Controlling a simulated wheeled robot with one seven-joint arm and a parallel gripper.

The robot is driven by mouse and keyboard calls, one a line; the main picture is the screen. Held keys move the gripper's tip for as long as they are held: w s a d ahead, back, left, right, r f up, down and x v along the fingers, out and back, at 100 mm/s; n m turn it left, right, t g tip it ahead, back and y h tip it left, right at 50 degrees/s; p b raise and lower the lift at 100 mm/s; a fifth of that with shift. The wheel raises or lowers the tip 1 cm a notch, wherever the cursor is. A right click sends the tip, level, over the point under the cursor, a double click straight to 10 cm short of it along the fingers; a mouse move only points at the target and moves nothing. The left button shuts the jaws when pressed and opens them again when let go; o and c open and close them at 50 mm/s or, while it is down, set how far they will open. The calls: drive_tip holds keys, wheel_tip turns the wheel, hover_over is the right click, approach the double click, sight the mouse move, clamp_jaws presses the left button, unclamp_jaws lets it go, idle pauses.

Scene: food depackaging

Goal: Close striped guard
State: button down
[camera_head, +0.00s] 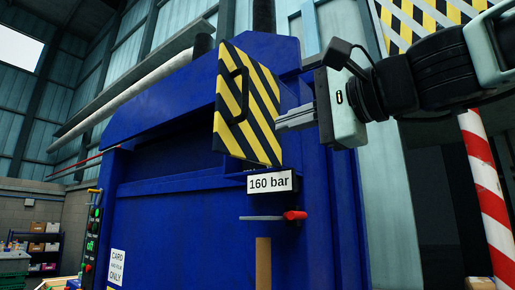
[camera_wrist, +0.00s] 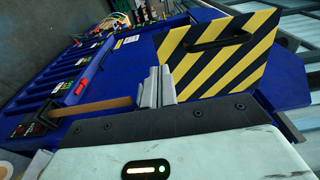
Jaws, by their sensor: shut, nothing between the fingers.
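The striped guard (camera_head: 255,100) is a yellow and black panel with a black handle (camera_head: 238,95), mounted on the upper part of a blue machine (camera_head: 180,160). In the head view it stands out at an angle from the machine. My gripper (camera_head: 280,122) is shut and empty, with its fingertips close to the guard's right edge; I cannot tell whether they touch it. In the wrist view the guard (camera_wrist: 220,55) lies just beyond my fingertips (camera_wrist: 158,75), with its handle at the far side.
Below the guard are a "160 bar" label (camera_head: 270,183) and a lever with a red end (camera_head: 294,216). A control panel with lit buttons (camera_head: 92,230) is at the left. A red and white striped post (camera_head: 485,185) stands at the right.

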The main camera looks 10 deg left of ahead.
drive_tip(key=p, duration=0.6)
approach(221, 144)
drive_tip(key=x, duration=0.5)
drive_tip(key=shift+w+r, duration=0.1)
drive_tip(key=shift+r, duration=0.05)
drive_tip(key=shift+p+x, duration=0.35)
drive_tip(key=shift+x, duration=0.55)
drive_tip(key=shift+a, duration=0.1)
